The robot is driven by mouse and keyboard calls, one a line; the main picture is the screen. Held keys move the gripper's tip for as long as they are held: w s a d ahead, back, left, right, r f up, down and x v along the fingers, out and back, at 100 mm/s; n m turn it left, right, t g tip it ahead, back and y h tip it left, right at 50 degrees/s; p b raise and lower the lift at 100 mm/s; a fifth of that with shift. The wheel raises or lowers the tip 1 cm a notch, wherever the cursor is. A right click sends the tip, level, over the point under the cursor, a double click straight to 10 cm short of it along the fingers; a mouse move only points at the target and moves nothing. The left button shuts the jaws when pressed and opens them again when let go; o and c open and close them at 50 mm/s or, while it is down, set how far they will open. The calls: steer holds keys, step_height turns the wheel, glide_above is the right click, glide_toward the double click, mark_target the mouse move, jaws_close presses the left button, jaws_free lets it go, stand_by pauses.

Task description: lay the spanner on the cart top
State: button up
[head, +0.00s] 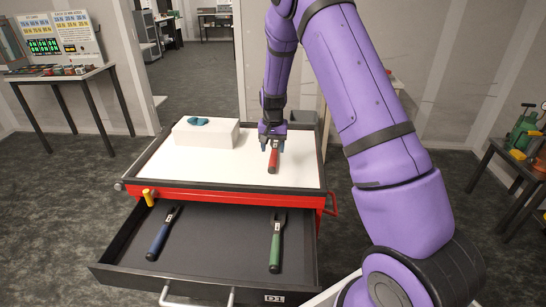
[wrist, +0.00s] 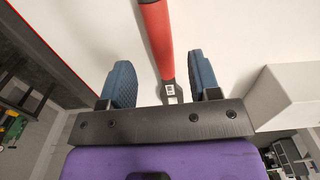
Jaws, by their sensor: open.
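A red-handled hand tool (head: 273,163), which looks like the spanner, is at the white cart top (head: 215,168), under my gripper (head: 273,150). In the wrist view its red handle (wrist: 156,35) and dark shaft run between the two blue finger pads of my gripper (wrist: 160,75). The jaws are open, with a gap on each side of the tool. It appears to lie on the top; its head is hidden under the gripper. A blue-handled tool (head: 161,238) and a green-handled tool (head: 276,245) lie in the open drawer below.
The drawer (head: 215,268) is pulled out at the cart's front. A white box (head: 218,136) with a blue item (head: 197,121) on it stands at the back left of the top. A yellow object (head: 149,197) is at the front left edge. The top's left front is clear.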

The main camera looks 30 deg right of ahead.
steer(key=s+a+r+n+t, duration=0.1)
steer(key=s+a+r, duration=0.1)
steer(key=s+r, duration=0.5)
steer(key=s+a+r+n+t, duration=0.15)
steer(key=s+r, duration=0.25)
steer(key=r, duration=0.7)
steer(key=s+a+r+n, duration=0.1)
steer(key=s+a+r, duration=0.3)
steer(key=r, duration=0.5)
steer(key=s+a+r+n+t, duration=0.1)
steer(key=s+r, duration=0.1)
steer(key=s, duration=1)
steer(key=s+a+r+n+t, duration=0.1)
steer(key=s+r+n, duration=0.1)
steer(key=s, duration=1)
steer(key=shift+a+r+t, duration=0.15)
steer(key=shift+r+t, duration=0.2)
